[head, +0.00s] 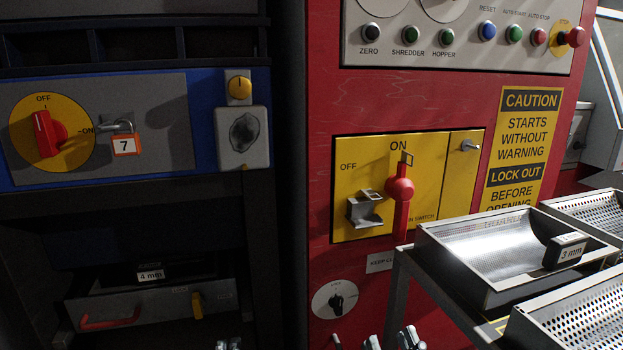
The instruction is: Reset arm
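My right gripper (391,341) shows only in part at the bottom edge, below the red cabinet's black knob. Two grey finger parts stand apart with a dark gap between them, and nothing shows between them. A small grey part of my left gripper (228,344) shows at the bottom edge, in front of the dark cabinet; the rest is cut off. Most of both arms is out of view.
The red cabinet (430,110) has a red-handled switch (400,190) on a yellow plate. A blue-edged panel (110,125) has a red rotary switch and padlock. Perforated trays (455,235) on a frame stand at lower right. A "4 mm" drawer (160,305) sits at lower left.

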